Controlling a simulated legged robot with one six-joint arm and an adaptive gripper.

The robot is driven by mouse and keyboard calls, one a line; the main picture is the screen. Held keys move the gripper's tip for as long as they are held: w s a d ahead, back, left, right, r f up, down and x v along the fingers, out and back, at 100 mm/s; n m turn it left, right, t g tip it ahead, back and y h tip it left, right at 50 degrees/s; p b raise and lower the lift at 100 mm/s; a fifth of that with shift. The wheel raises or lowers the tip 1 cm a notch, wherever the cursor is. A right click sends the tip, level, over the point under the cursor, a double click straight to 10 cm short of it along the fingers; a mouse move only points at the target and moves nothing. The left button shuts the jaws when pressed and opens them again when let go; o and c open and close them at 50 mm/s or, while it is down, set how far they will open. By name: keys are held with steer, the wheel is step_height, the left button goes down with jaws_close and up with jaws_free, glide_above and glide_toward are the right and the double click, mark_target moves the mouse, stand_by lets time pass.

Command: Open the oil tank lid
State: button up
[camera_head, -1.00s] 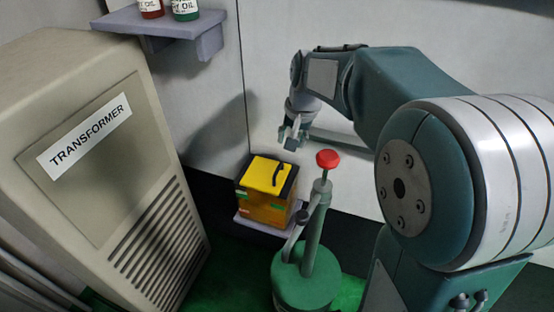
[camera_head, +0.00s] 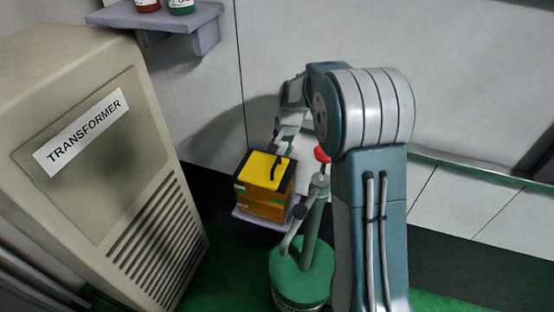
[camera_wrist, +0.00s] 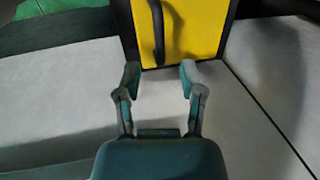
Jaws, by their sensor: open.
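The oil tank is an orange box (camera_head: 262,208) with a yellow lid (camera_head: 258,167) that lies shut on top. A black curved handle (camera_head: 275,168) stands on the lid. In the wrist view the yellow lid (camera_wrist: 194,28) and the black handle (camera_wrist: 158,28) are at the top, beyond the fingertips. My gripper (camera_wrist: 159,75) is open and empty, with the handle ahead of the gap between its fingers, nearer the left finger. In the head view my gripper (camera_head: 283,148) is close above the far edge of the lid. I cannot tell whether it touches.
A green pump-like stand (camera_head: 302,275) with a red knob (camera_head: 321,154) stands right of the tank, close to my arm. A beige transformer cabinet (camera_head: 90,150) fills the left. A shelf (camera_head: 160,18) with two bottles is on the wall above.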

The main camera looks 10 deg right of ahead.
mark_target(276, 162)
steer(key=shift+w+a+f, duration=0.15)
steer(key=shift+a+f, duration=0.05)
steer(key=shift+f, duration=0.95)
steer(key=shift+w+a+f, duration=0.1)
steer(key=shift+a+f, duration=0.1)
steer(key=shift+f, duration=0.95)
jaws_close()
